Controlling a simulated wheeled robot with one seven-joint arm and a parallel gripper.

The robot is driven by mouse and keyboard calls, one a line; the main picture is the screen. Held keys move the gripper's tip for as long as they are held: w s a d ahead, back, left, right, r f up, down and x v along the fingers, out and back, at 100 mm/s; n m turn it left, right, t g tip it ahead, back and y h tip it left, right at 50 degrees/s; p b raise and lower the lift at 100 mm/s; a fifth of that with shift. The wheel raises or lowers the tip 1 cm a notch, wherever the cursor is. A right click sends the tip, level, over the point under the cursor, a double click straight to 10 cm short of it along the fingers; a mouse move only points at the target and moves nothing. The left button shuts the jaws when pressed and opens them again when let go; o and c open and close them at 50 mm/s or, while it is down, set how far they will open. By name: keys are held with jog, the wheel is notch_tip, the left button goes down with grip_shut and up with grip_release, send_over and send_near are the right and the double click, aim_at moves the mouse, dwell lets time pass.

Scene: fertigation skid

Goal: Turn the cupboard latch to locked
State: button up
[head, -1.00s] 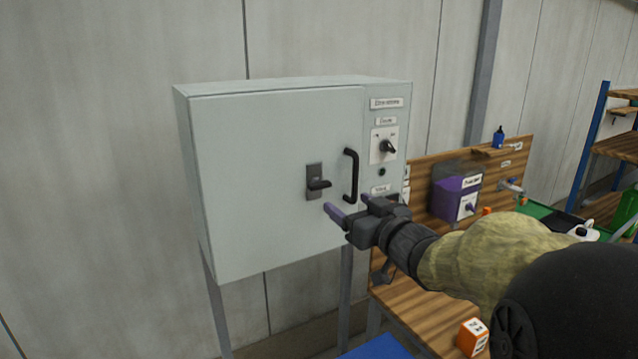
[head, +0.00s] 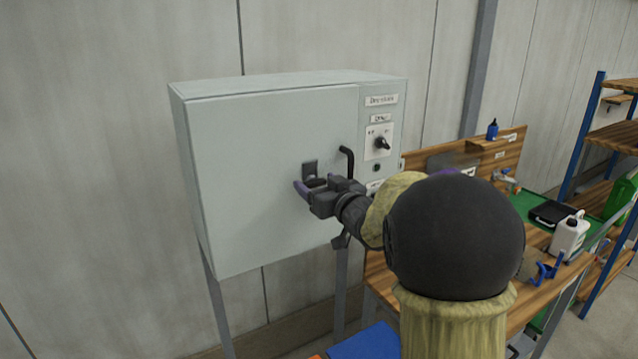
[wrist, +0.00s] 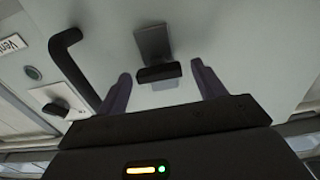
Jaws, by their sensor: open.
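My gripper (head: 317,184) is open in front of the latch, with a finger on either side of the lever. I cannot tell whether the fingers touch it. The black door handle (head: 346,160) is just right of the latch, partly hidden by my gripper; it also shows in the wrist view (wrist: 75,65).
A rotary switch (head: 381,143) is on the cupboard's right panel. A wooden bench (head: 530,285) stands to the right with a white jug (head: 568,235) and a black case (head: 549,213). A blue-framed shelf (head: 590,130) is at the far right. Bare wall lies left of the cupboard.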

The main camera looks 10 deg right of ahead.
jog(key=c, duration=1)
jog(key=shift+f+n+b, duration=0.1)
jog(key=shift+n+b, duration=0.3)
jog(key=shift+b, duration=0.25)
jog(key=n+b, duration=0.3)
jog(key=b, duration=0.1)
jog(key=shift+a+f, duration=0.1)
jog(key=shift+f, duration=0.05)
jog(key=n+b, duration=0.4)
jog(key=shift+n, duration=0.4)
jog(key=shift+a+n+b, duration=0.15)
jog(key=shift+n+b, duration=3.25)
jog(key=shift+n, duration=1.3)
